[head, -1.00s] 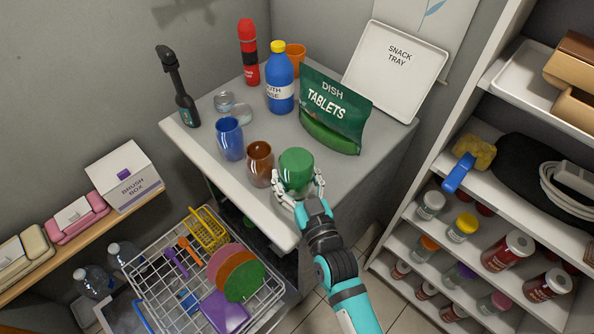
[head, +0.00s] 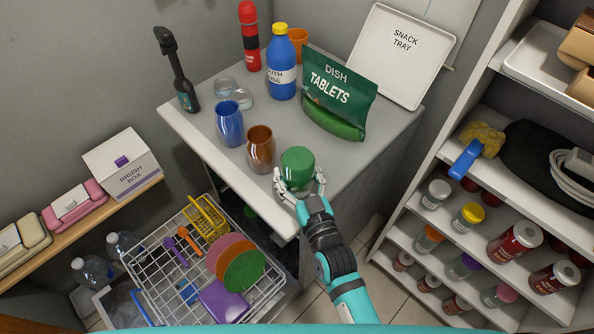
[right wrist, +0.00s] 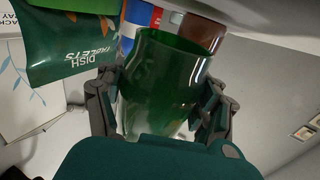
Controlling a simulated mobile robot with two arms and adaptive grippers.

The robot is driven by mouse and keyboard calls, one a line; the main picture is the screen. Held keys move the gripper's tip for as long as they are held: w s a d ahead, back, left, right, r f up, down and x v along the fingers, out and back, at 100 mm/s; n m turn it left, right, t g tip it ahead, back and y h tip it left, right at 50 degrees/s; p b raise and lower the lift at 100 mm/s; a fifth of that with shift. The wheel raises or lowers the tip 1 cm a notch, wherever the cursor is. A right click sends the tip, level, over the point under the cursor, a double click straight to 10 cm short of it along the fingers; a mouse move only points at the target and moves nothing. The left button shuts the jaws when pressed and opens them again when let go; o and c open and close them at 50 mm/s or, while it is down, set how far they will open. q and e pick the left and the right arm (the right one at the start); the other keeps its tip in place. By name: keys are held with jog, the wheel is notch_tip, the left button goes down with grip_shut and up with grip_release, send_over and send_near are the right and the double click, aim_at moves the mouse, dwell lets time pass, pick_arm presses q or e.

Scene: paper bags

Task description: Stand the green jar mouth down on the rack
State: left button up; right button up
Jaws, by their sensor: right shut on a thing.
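The green jar (head: 298,168) is glossy and held in my right gripper (head: 299,186), by the front corner of the counter. Its closed base faces up in the head view. In the right wrist view, which is upside down, the jar (right wrist: 160,85) sits between both fingers and its open rim points toward the counter, so it is mouth down. I cannot tell whether it touches the counter. The white wire rack (head: 146,283) is low at the lower left, apart from the jar. My left gripper is not in view.
A brown jar (head: 260,150) and a blue jar (head: 229,124) stand left of the green one. The dish tablets pouch (head: 338,95) is behind. The rack holds plates (head: 243,270), a purple box (head: 222,303), a yellow basket (head: 206,218) and utensils. Shelves (head: 450,160) stand at right.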

jog(key=shift+f, duration=0.5)
jog(key=shift+f+b, duration=0.65)
jog(key=shift+f, duration=0.2)
jog(key=o, duration=1.5)
jog(key=shift+r, duration=0.1)
jog(key=v, duration=1.2)
